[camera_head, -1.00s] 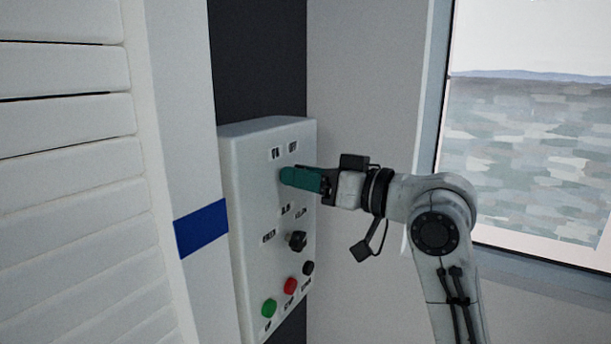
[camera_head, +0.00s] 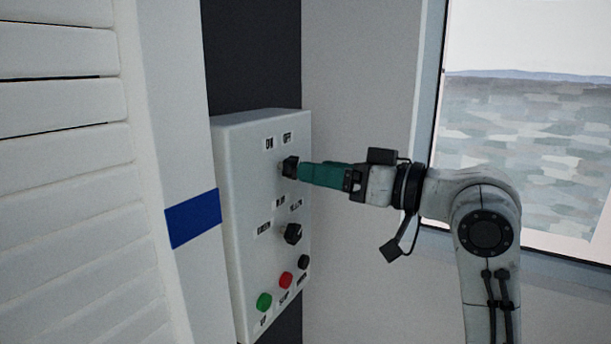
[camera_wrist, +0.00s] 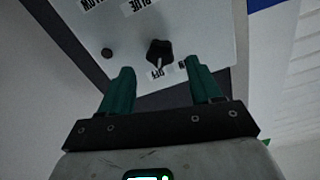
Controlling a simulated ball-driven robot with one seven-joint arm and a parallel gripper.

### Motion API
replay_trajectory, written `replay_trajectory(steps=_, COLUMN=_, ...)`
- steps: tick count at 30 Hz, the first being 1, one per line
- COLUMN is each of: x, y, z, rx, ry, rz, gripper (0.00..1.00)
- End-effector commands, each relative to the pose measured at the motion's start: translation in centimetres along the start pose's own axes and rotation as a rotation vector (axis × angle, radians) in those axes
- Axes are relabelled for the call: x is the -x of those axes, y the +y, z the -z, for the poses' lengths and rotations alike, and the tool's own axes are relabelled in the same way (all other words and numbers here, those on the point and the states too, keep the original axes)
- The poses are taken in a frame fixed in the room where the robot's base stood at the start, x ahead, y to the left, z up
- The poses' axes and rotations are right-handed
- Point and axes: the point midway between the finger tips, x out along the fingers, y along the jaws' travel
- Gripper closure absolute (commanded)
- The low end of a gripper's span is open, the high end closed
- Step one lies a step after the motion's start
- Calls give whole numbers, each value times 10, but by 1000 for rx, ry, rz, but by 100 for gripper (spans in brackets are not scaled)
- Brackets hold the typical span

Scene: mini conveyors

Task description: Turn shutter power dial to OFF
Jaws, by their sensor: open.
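The shutter power dial (camera_head: 290,166) is the upper black knob on the white control box (camera_head: 240,200) in the head view, below the ON and OFF labels. In the wrist view, the dial (camera_wrist: 159,50) lies beyond and between my fingertips. A pale mark on it appears to face the OFF label (camera_wrist: 156,73); the ON label (camera_wrist: 181,66) is to its right. My gripper (camera_head: 304,172) has green fingers. They are open, spread apart with nothing between them in the wrist view, and stop just short of the dial.
A second black dial (camera_head: 292,233) sits lower on the box. Below it are green (camera_head: 264,302), red (camera_head: 285,280) and black (camera_head: 304,262) buttons. A white slatted shutter (camera_head: 70,200) stands left, and a window (camera_head: 530,140) is at right.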

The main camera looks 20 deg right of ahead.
Motion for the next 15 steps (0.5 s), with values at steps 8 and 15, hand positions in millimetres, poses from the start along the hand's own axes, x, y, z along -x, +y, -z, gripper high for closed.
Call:
replay_trajectory(steps=8, x=48, y=1, z=-2, rx=0, ry=1, rz=-1, gripper=36)
replay_trajectory(steps=15, x=61, y=0, z=-1, rx=0, ry=-1, rz=1, gripper=36)
